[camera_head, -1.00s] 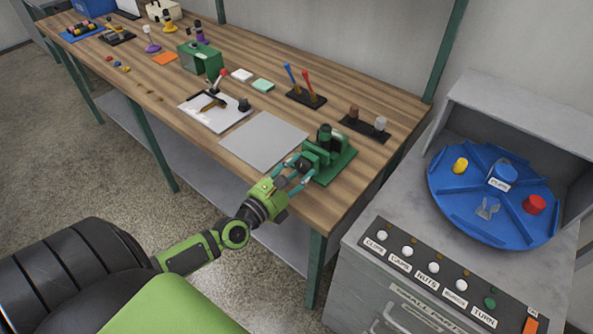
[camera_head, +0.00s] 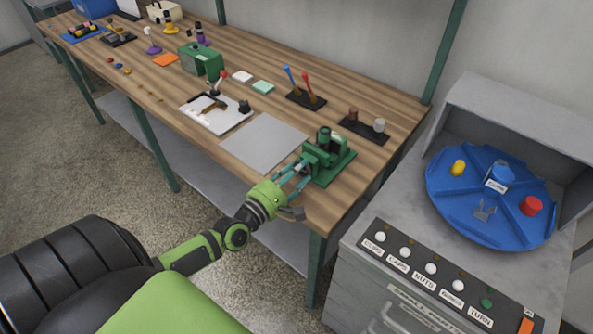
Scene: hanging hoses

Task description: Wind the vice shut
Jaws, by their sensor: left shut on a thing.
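A green vice (camera_head: 325,157) stands on a green base plate near the right end of the wooden workbench. My left gripper (camera_head: 299,174) reaches in from the left at the bench's front edge. Its fingers are shut at the front of the vice, on what seems to be the vice handle; the gripper hides most of that handle. The gap between the vice jaws is too small to make out. My right gripper is not in view.
A grey plate (camera_head: 264,141) lies left of the vice. Behind stand a rack with blue and red tools (camera_head: 306,98) and a black strip with two small posts (camera_head: 364,129). At right is a grey cabinet with a blue turntable (camera_head: 490,228) and buttons.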

